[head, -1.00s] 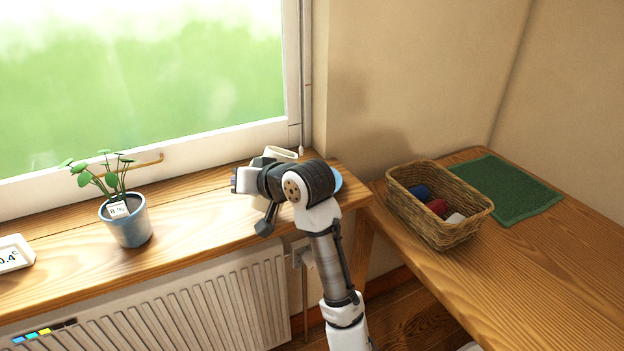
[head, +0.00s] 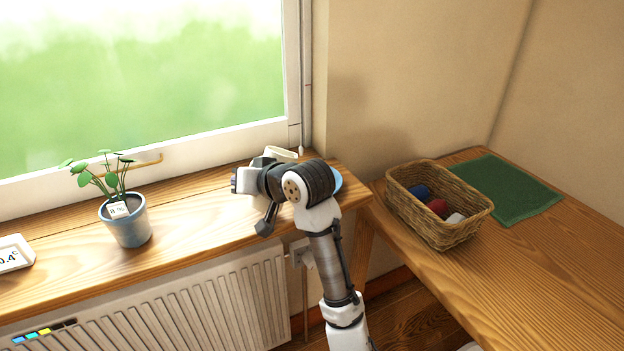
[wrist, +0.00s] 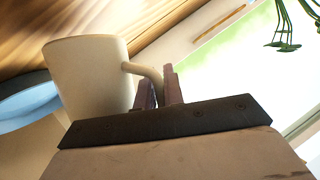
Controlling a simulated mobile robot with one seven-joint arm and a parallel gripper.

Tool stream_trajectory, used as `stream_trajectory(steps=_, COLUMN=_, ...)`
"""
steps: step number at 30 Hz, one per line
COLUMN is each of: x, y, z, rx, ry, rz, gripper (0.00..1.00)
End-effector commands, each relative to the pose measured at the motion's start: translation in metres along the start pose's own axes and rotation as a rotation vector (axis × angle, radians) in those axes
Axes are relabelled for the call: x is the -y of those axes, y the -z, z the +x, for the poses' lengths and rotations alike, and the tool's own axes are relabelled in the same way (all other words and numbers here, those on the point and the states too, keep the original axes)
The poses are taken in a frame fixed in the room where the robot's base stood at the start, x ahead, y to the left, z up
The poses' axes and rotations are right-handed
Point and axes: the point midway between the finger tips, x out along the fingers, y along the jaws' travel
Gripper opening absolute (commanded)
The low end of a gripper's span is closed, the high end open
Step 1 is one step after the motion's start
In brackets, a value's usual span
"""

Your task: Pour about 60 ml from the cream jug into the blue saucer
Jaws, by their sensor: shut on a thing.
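The cream jug (wrist: 90,75) fills the left of the wrist view, with its handle between the two fingers of my gripper (wrist: 160,88). My gripper is shut on that handle. In the head view only the pale top of the jug (head: 281,153) shows behind my wrist, near the right end of the window sill. The blue saucer (wrist: 28,105) lies beside the jug in the wrist view, partly cut off by the frame edge. In the head view a sliver of the saucer (head: 337,181) shows right of my arm. The inside of the jug is hidden, and no stream of liquid shows.
A potted plant (head: 128,222) and a white display device (head: 14,254) stand on the sill (head: 190,215) to the left. A wicker basket (head: 450,238) with several coloured items and a green cloth (head: 507,188) are on the right-hand wooden top. A radiator (head: 190,305) is below the sill.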

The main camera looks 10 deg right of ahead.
Motion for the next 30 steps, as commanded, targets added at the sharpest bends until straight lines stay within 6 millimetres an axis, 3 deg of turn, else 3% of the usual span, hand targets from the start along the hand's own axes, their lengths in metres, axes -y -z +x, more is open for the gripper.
stream_trajectory(steps=18, x=0.006, y=-0.037, z=0.015, rx=-0.073, ry=-0.138, rz=-0.327, gripper=0.0)
stream_trajectory(steps=30, x=0.007, y=-0.046, z=0.018, rx=-0.099, ry=-0.191, rz=-0.452, gripper=0.0)
